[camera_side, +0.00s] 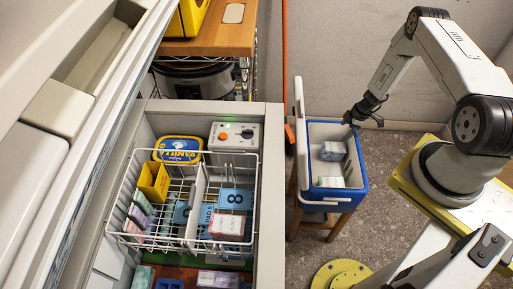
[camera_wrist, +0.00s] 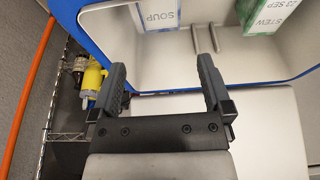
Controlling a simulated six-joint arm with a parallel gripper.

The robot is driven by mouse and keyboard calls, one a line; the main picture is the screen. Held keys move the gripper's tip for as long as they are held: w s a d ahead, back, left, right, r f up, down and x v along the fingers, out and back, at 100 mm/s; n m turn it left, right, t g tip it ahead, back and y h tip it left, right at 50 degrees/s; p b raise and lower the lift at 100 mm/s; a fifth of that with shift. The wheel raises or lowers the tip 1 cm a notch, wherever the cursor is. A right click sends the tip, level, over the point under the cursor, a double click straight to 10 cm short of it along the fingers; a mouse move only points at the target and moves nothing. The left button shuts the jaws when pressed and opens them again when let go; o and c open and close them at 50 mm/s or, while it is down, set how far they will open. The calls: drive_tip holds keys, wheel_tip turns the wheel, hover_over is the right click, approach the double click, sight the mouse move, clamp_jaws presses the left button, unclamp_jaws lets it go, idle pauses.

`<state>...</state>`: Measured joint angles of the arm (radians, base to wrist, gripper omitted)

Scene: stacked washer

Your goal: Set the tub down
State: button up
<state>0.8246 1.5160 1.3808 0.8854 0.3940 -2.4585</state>
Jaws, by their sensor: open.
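My gripper (camera_side: 366,112) is at the far right rim of a blue cooler box (camera_side: 338,197) with a pale inside. In the wrist view my gripper (camera_wrist: 160,78) is open, with nothing between its fingers. Two labelled tubs rest inside the cooler. The one marked SOUP (camera_wrist: 160,14) lies beyond the fingertips, apart from them; the one marked STEW (camera_wrist: 266,16) is to its right and partly cut off. In the side view the cooler holds one tub at the back (camera_side: 333,150) and one at the front (camera_side: 331,182). I cannot match the labels there.
At left an open freezer drawer (camera_side: 271,200) holds a white wire basket (camera_side: 124,236), a yellow-and-blue vanilla tub (camera_side: 180,148) and several labelled packs. The cooler's raised lid (camera_side: 301,130) stands along its left side. An orange pole (camera_side: 285,60) stands behind. A yellow disc (camera_side: 342,275) is in front.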

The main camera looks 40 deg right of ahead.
drive_tip(key=shift+v, duration=1.85)
drive_tip(key=w+a+r+m+g+h, duration=0.1)
drive_tip(key=w+a+r+m, duration=0.15)
drive_tip(key=a+r, duration=0.6)
drive_tip(key=w+a+r+m, duration=0.1)
drive_tip(key=w+a+r, duration=0.35)
drive_tip(key=r, duration=0.75)
drive_tip(key=s+a+r+m, duration=0.2)
drive_tip(key=s+a+r, duration=0.3)
drive_tip(key=a+r, duration=0.2)
drive_tip(key=s+a+r+m+t+h, duration=0.1)
drive_tip(key=s+a+r+m, duration=0.2)
drive_tip(key=s+a+r, duration=0.3)
drive_tip(key=a+r, duration=0.1)
drive_tip(key=a, duration=0.1)
drive_tip(key=shift+a, duration=0.3)
drive_tip(key=shift+w+m, duration=0.1)
drive_tip(key=shift+m, duration=0.15)
